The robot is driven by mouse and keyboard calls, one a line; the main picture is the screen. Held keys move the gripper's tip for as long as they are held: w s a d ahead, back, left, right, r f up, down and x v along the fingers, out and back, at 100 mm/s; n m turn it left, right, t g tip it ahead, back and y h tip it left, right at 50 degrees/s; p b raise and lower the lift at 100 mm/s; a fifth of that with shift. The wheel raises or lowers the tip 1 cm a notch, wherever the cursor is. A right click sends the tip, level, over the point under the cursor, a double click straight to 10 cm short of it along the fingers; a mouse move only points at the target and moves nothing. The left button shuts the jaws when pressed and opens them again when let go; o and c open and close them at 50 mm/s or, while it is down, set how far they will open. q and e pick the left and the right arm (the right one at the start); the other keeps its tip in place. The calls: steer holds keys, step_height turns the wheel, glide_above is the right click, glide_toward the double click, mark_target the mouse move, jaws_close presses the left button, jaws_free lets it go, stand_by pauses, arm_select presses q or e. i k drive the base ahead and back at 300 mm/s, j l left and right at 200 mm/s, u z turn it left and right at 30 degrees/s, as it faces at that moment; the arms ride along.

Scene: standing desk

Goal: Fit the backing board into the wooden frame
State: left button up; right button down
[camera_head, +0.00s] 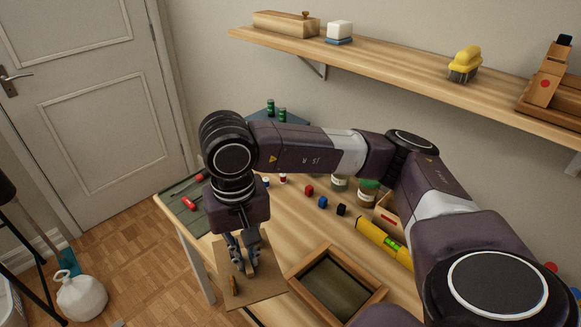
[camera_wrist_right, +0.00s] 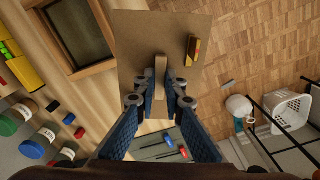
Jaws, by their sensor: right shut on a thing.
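The backing board (camera_head: 265,286) is a flat brown panel with an upright wooden tab near its middle and a smaller wooden piece (camera_wrist_right: 192,48) near one edge. My right gripper (camera_head: 245,262) points down and is shut on the tab; in the wrist view the tab is between its blue fingers (camera_wrist_right: 160,88). The board (camera_wrist_right: 133,30) overlaps the table's front edge, left of the frame in the head view. Its height above the table is hard to tell. The wooden frame (camera_head: 303,269) lies on the table with a dark recessed interior. My left gripper is out of view.
A yellow level (camera_head: 378,240), small coloured blocks (camera_head: 322,202) and jars (camera_head: 368,190) lie behind the frame. A shelf (camera_head: 400,72) runs along the wall above. A white bag (camera_head: 82,295) is on the floor.

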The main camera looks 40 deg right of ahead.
mark_target(335, 288)
steer(key=z, duration=0.5)
steer(key=i+z, duration=0.1)
steer(key=z, duration=0.4)
steer(key=i+z, duration=0.1)
steer(key=z, duration=0.35)
steer(key=j+z, duration=0.1)
steer(key=z, duration=0.4)
steer(key=j+z, duration=0.1)
steer(key=z, duration=0.4)
steer(key=i+j+z, duration=0.1)
steer(key=z, duration=0.4)
steer(key=j+z, duration=0.3)
steer(key=k+j+z, duration=0.15)
steer(key=j+z, duration=0.15)
steer(key=k+j+z, duration=0.1)
steer(key=j+z, duration=0.25)
steer(key=k+j, duration=0.15)
steer(key=j, duration=0.15)
steer(key=k+j, duration=0.15)
steer(key=j, duration=0.15)
steer(key=k+j+z, duration=0.1)
steer(key=j, duration=0.2)
